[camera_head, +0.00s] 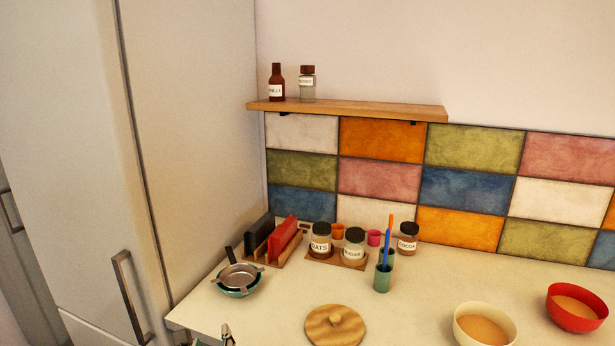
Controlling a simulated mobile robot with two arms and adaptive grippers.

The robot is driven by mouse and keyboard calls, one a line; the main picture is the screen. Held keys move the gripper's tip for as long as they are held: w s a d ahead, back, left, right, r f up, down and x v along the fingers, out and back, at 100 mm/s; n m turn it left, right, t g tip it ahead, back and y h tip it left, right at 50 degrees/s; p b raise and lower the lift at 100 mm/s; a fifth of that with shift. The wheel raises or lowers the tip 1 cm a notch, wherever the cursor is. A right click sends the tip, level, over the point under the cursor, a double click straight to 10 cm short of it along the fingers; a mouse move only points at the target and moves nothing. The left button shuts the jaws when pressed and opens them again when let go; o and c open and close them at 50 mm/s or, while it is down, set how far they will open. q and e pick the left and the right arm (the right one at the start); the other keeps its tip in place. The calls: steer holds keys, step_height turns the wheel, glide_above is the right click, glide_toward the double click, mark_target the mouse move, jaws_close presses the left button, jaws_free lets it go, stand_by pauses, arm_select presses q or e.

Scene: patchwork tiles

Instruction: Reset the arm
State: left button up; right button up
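A small part of my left gripper (227,335) shows at the bottom edge, by the front left of the counter (270,300). Most of it is cut off by the frame, so I cannot tell whether it is open or shut. No held object shows. My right gripper is not in view.
Labelled jars (354,246) stand behind. A shelf (350,109) and tall cabinet (185,150) border it.

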arm_select(q)
steer(key=s+f+n+g+h, duration=0.1)
steer(key=s+f+n+g, duration=0.2)
steer(key=f, duration=0.9)
steer(key=s+f+n+g+h, duration=0.1)
steer(key=s+f+n, duration=0.3)
steer(key=f, duration=0.8)
steer(key=s+f+n+g+h, duration=0.1)
steer(key=s+f+n+g, duration=0.2)
steer(key=f, duration=0.9)
steer(key=s+a+f+n+g, duration=0.25)
steer(key=s+f+n, duration=0.65)
steer(key=s+f, duration=0.95)
steer(key=s+f+n+g, duration=0.1)
steer(key=s+f+n, duration=0.1)
steer(key=s, duration=0.8)
steer(key=s+a+f+n+g, duration=0.1)
steer(key=s+n, duration=0.4)
steer(key=s, duration=0.6)
steer(key=shift+f+n+g+h, duration=0.3)
steer(key=shift+f+g, duration=0.05)
steer(key=shift+f, duration=0.3)
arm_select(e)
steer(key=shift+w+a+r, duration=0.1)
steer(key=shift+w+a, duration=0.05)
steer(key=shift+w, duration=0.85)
